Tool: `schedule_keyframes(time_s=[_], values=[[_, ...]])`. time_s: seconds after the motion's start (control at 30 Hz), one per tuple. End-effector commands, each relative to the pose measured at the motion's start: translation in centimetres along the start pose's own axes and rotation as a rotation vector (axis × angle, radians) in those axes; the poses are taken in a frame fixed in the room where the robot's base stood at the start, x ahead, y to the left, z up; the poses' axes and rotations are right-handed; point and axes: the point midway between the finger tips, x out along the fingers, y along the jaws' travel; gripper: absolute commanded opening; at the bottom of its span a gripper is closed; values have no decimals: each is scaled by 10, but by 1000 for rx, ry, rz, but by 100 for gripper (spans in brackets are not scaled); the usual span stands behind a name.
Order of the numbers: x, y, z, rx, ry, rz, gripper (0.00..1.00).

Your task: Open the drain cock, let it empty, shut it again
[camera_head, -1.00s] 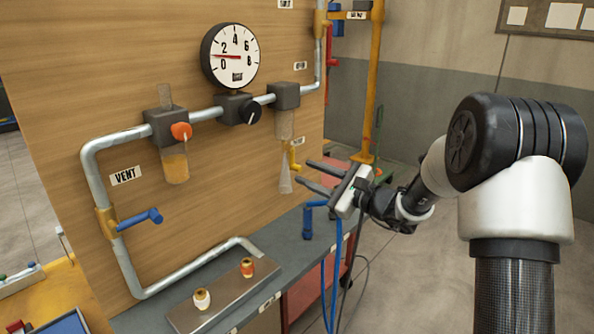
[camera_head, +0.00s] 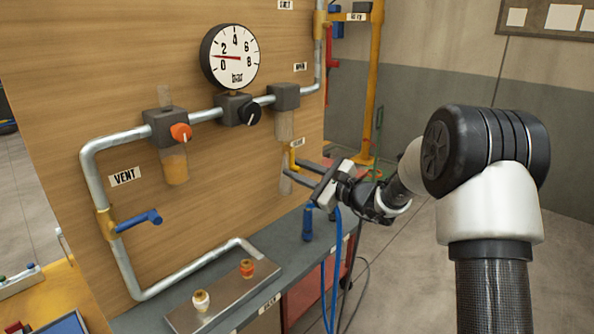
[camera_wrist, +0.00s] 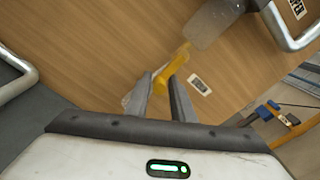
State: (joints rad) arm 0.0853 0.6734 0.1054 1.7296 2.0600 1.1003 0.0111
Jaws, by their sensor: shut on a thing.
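The drain cock is a small yellow lever (camera_head: 293,160) below the clear bowl (camera_head: 284,126) of the right-hand unit on the wooden panel. A pale cone-shaped piece (camera_head: 285,185) hangs beneath it, partly hidden by my fingers. My gripper (camera_head: 291,168) is at the lever, coming from the right. In the wrist view, the yellow lever (camera_wrist: 171,68) runs down between the fingertips of my gripper (camera_wrist: 164,84), which is shut on it. The bowl (camera_wrist: 212,24) shows above it there. Whether liquid flows cannot be told.
A pressure gauge (camera_head: 230,56) reads low. An orange knob (camera_head: 180,132) and a black knob (camera_head: 251,113) sit on the pipe. A blue lever (camera_head: 139,220) is lower left. Blue hoses (camera_head: 337,260) hang below my gripper. A yellow post (camera_head: 372,90) stands behind.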

Motion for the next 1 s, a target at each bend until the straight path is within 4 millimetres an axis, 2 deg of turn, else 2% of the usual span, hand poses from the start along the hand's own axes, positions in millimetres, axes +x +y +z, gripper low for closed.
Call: schedule_keyframes(time_s=[0.57, 0.77, 1.0], values=[[0, 6, 4, 78, -3, 7, 0], [0, 10, 10, 188, -4, 9, 0], [1, 17, 20, 408, -4, 11, 0]])
